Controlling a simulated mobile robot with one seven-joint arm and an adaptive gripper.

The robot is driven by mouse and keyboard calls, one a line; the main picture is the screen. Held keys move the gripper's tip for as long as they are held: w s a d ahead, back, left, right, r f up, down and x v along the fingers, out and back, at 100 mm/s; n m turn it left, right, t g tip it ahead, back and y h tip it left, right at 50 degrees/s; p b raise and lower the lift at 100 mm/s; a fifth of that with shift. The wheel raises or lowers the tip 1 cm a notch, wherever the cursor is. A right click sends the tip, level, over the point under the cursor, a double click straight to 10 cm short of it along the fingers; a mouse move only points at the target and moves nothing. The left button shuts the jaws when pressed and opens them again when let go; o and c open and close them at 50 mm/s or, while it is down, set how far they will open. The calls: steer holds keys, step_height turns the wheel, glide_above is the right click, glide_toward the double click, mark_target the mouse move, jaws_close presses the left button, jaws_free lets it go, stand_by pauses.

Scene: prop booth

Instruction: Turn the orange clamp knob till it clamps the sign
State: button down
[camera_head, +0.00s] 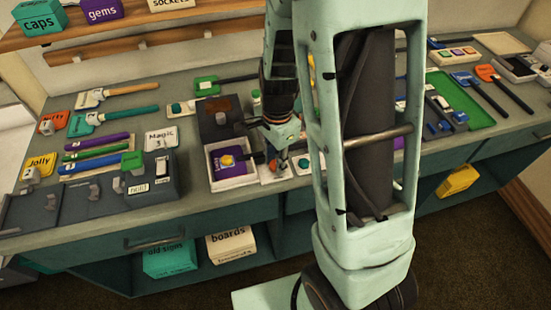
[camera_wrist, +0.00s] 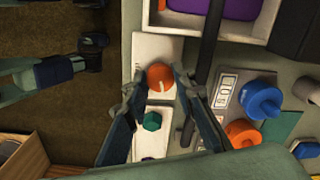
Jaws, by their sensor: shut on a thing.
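An orange knob (camera_wrist: 160,77) with a pale mark on its top sits on a white plate (camera_wrist: 155,47) in the wrist view. My gripper (camera_wrist: 162,79) has its two fingers closed on either side of this knob. In the head view my gripper (camera_head: 281,160) is down at the front part of the counter, and my arm hides much of the area around it. I cannot make out for sure which thing is the sign, or whether anything is clamped.
A green knob (camera_wrist: 152,121) stands close to the orange one, between my fingers' bases. A blue knob (camera_wrist: 261,99) and another orange part (camera_wrist: 242,133) stand to the right. A white tray (camera_head: 242,180) with a purple thing lies left of my gripper.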

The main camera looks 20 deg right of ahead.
steer(key=shift+w, duration=0.1)
steer(key=c, duration=1.9)
jaws_free()
step_height(320, 180, up, 12)
steer(key=shift+s, duration=0.3)
steer(key=shift+d, duration=0.1)
